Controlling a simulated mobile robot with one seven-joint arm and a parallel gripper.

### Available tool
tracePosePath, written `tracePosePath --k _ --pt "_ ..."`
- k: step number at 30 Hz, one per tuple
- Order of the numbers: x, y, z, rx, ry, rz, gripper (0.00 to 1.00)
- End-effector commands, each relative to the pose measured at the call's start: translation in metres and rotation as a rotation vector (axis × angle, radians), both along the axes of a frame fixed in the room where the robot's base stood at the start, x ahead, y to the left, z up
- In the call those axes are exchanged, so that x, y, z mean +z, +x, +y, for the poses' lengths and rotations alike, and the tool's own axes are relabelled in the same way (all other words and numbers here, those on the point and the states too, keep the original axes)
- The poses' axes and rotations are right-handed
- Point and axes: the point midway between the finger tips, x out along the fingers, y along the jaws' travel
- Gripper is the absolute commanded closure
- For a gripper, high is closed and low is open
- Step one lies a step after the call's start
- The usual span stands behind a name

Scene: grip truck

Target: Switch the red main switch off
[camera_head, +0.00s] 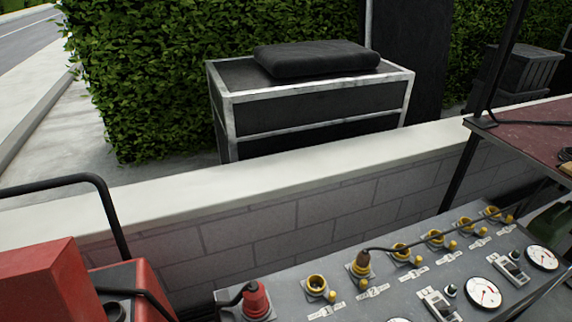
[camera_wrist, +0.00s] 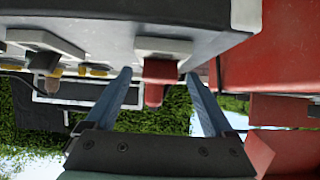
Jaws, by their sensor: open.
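The red main switch (camera_head: 256,300), a stubby red knob on a square plate, stands at the near left end of the grey control panel (camera_head: 395,268) in the head view. A black curved piece is beside it. In the wrist view, which appears upside down, the red switch (camera_wrist: 157,84) points downward from the panel. My gripper (camera_wrist: 158,73) is open, with one blue finger on each side of the switch in the picture. Gaps show between the fingers and the knob; the depth between them is hard to judge. My gripper's fingers are not clearly seen in the head view.
Several yellow sockets (camera_head: 317,284) line the panel, one holding a brown plug (camera_head: 362,262) with a cable. White gauges (camera_head: 484,292) are nearer. A red box (camera_head: 45,284) stands left. A low wall (camera_head: 290,222) runs behind, with a black crate (camera_head: 312,106) and hedge beyond.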

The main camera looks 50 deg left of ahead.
Motion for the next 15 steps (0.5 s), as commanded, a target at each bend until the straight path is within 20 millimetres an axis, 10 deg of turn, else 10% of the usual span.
tracePosePath --k 15 --pt "0.036 -0.022 -0.054 -0.004 -0.004 0.000 0.12"
